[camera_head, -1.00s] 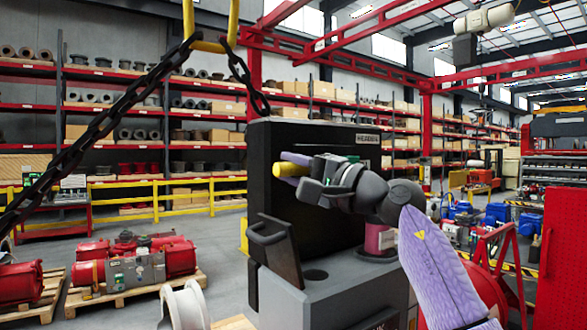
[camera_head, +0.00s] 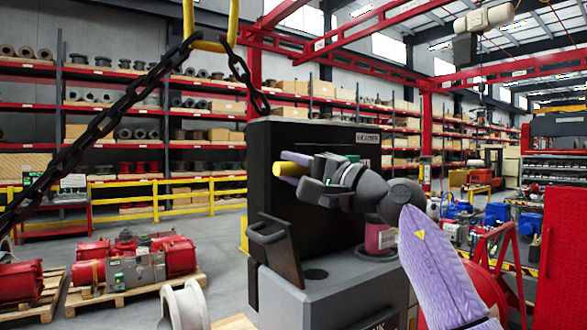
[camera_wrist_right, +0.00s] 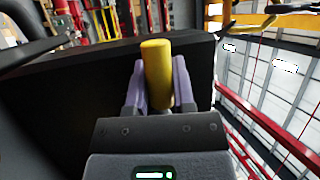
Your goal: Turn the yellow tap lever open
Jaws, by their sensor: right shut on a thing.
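The yellow tap lever (camera_head: 289,169) sticks out in front of the dark upright panel of the grey machine. In the right wrist view the lever (camera_wrist_right: 157,72) is a yellow cylinder between the two purple fingers. My right gripper (camera_head: 297,168) is shut on the lever; it also shows in the right wrist view (camera_wrist_right: 155,92). The wrist and purple forearm reach in from the lower right. The lever's base and the tap body are hidden. My left gripper is not in view.
The machine's dark panel (camera_head: 270,200) stands close behind the gripper. A tilted dark plate with a handle (camera_head: 272,245) and a pink cylinder (camera_head: 379,237) are on the machine below my arm. A black chain (camera_head: 90,130) hangs at the left. Red actuators (camera_head: 100,265) lie on a pallet.

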